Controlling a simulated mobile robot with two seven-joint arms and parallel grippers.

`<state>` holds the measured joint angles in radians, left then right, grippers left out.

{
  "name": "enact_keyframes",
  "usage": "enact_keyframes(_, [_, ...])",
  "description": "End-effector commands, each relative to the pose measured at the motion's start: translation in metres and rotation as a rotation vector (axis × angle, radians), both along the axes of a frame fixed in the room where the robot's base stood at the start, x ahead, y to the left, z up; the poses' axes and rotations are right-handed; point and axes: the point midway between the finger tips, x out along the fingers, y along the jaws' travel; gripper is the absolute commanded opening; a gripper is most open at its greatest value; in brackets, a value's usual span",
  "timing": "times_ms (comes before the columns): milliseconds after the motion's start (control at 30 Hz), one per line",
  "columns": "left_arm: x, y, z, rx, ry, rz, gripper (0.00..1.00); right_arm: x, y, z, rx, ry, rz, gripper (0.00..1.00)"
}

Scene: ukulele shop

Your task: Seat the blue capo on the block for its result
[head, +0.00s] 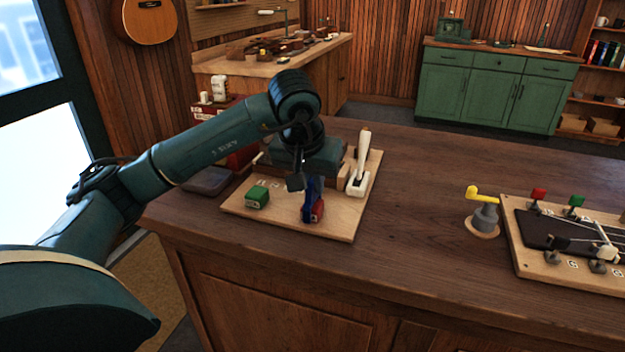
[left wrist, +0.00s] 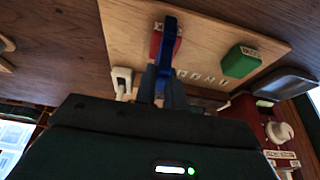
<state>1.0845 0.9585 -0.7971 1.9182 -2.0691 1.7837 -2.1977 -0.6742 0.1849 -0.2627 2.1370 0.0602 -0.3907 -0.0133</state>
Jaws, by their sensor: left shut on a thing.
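My left gripper (head: 298,184) reaches down over a pale wooden board (head: 275,219) and is shut on the blue capo (head: 312,192). The capo hangs upright at the red block (head: 320,209) near the board's front edge. In the left wrist view the capo (left wrist: 168,42) overlaps the red block (left wrist: 155,45), between the dark fingers (left wrist: 160,88) and the board's edge. I cannot tell whether it sits around the block or just beside it. A green block (head: 257,197) stands on the board to the left. My right gripper is not in view.
A white-handled lever (head: 361,170) stands at the board's right side. A dark flat pad (head: 207,181) lies left of the board. A yellow-handled crank (head: 484,208) and a stringed fixture board (head: 560,240) are at the right. The tabletop between is clear.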

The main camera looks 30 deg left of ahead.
Motion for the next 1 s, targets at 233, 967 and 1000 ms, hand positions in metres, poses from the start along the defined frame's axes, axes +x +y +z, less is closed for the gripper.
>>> enact_keyframes(233, [0.0,0.0,-0.006,0.0,0.0,0.0,0.0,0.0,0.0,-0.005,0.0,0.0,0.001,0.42])
enact_keyframes(967, [-0.007,-0.002,0.015,0.001,-0.001,-0.001,0.2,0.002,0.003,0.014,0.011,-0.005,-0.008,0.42])
enact_keyframes(1000, [-0.008,-0.002,0.018,0.001,-0.001,-0.001,0.2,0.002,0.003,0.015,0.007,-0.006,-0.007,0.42])
